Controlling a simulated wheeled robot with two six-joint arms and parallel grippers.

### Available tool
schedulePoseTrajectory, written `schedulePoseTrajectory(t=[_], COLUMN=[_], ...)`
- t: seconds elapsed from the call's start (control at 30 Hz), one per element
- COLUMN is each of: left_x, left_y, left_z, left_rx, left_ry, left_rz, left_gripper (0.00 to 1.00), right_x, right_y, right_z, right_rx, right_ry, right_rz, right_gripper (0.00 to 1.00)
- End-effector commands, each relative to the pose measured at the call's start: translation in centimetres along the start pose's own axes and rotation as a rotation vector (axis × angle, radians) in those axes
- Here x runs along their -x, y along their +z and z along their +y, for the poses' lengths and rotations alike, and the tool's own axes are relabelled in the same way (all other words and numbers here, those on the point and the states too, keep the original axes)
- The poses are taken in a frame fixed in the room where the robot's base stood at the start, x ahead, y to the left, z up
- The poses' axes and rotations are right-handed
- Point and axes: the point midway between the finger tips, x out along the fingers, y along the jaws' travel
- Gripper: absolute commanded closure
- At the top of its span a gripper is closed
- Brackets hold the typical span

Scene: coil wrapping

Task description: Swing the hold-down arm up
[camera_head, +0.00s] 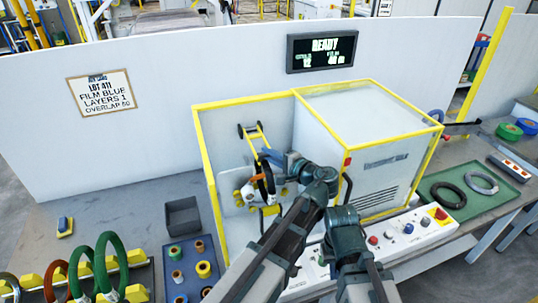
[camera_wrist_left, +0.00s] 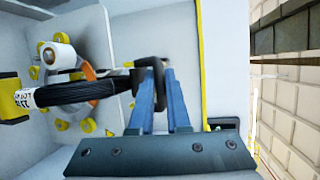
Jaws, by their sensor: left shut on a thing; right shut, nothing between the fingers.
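The wrapping machine has a white housing with a yellow frame (camera_head: 204,150). Inside it a black coil (camera_wrist_left: 75,92) with a white tag stands among yellow rollers, beside an orange ring and a white roll (camera_wrist_left: 61,56). A dark bent handle (camera_wrist_left: 137,64), apparently the hold-down arm's, lies beside the coil's end. My left gripper (camera_wrist_left: 160,92) is shut on this handle. In the head view my left gripper (camera_head: 268,157) is at the coil's top, below a yellow bar with black ends (camera_head: 253,137). My right arm rises in front of the machine; its fingers are not visible.
A control panel (camera_head: 408,228) with buttons runs along the front. A green tray (camera_head: 470,205) with two rings is at right. A grey bin (camera_head: 182,216), a tray of spools (camera_head: 190,270) and green and red coils (camera_head: 105,262) are at left. The screen (camera_head: 322,50) reads READY.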

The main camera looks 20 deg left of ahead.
Motion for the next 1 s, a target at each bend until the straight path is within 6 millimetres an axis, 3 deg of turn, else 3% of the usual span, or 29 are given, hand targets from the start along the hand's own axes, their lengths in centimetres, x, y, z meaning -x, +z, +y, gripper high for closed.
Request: schedulePoseTrajectory(t=[0.27, 0.63, 0.87, 1.0], left_x=[-0.1, -0.5, -1.4, -2.3], left_y=[0.1, 0.0, -0.4, -0.8], left_z=[-1.4, -6.3, -8.6, -11.0], left_rx=[-0.014, -0.086, -0.103, -0.102], left_ry=[0.036, 0.207, 0.248, 0.247], left_rz=[-0.003, -0.002, 0.003, 0.001], left_gripper=[1.0, 1.0, 1.0, 1.0], right_x=[2.2, 10.3, 13.2, 15.3], right_y=[0.1, 0.6, 0.8, 0.9], right_z=[0.2, 1.0, 1.2, 1.4], right_rx=[0.001, -0.004, -0.011, -0.012], right_ry=[0.0, -0.001, -0.003, -0.003], right_rz=[0.0, 0.0, 0.0, -0.001], right_gripper=[1.0, 1.0, 1.0, 1.0])
